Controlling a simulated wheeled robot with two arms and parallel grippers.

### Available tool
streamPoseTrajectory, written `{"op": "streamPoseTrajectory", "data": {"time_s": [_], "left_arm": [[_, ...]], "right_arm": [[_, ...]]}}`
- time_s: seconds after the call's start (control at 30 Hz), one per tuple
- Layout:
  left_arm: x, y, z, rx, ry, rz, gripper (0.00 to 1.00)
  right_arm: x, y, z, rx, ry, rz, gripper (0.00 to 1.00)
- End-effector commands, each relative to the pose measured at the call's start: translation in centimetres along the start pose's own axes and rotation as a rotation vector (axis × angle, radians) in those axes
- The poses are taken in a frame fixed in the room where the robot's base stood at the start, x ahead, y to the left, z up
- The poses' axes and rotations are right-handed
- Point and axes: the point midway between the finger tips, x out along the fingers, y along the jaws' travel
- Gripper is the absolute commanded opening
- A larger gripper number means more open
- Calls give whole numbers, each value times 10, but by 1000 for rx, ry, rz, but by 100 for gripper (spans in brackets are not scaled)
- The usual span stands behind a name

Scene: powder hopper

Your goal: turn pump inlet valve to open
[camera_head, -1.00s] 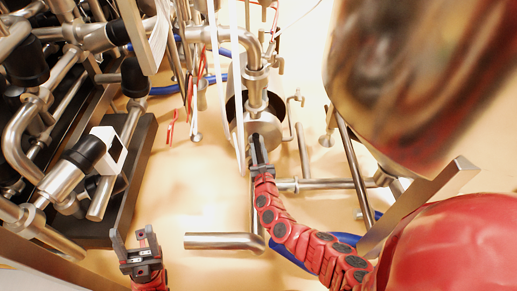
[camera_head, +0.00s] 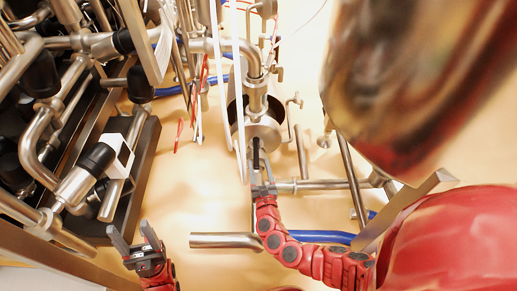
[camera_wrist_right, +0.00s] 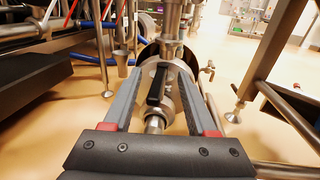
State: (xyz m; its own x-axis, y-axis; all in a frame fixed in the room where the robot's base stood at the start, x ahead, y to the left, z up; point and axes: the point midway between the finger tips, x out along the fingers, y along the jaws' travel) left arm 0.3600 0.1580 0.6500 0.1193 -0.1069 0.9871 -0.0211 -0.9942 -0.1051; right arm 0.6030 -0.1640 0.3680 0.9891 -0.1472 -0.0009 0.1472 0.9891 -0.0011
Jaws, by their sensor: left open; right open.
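The pump inlet valve's black handle (camera_head: 256,154) stands in front of a round steel housing (camera_head: 264,132) below a vertical pipe. In the right wrist view the black handle (camera_wrist_right: 157,84) points up and slightly right, above a short steel pipe end. My right gripper (camera_head: 263,172) is open just in front of the handle. In the right wrist view its fingers (camera_wrist_right: 160,74) stand apart on either side of the handle, with visible gaps; how deep the handle sits between them I cannot tell. My left gripper (camera_head: 128,228) is open and empty at the lower left, away from the valve.
A pump skid with steel pipes (camera_head: 75,185) fills the left. A large shiny hopper vessel (camera_head: 400,70) hangs at the upper right. A horizontal steel pipe (camera_head: 228,240) and a blue hose (camera_head: 320,236) lie below the valve. Bare floor lies between skid and valve.

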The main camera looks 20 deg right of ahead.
Motion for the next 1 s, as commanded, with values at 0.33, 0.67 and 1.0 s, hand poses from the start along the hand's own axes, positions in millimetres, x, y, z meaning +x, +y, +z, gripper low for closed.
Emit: {"op": "streamPoseTrajectory", "data": {"time_s": [0.33, 0.67, 1.0], "left_arm": [[12, -1, 1, -7, -16, -19, 57], [12, -1, 2, -8, -19, -21, 57], [12, -1, 2, -8, -19, -21, 57]], "right_arm": [[-63, 9, 6, 3, 1, 5, 57], [-70, 9, 6, 2, -1, 1, 57], [-70, 9, 6, 1, -1, 1, 57]]}}
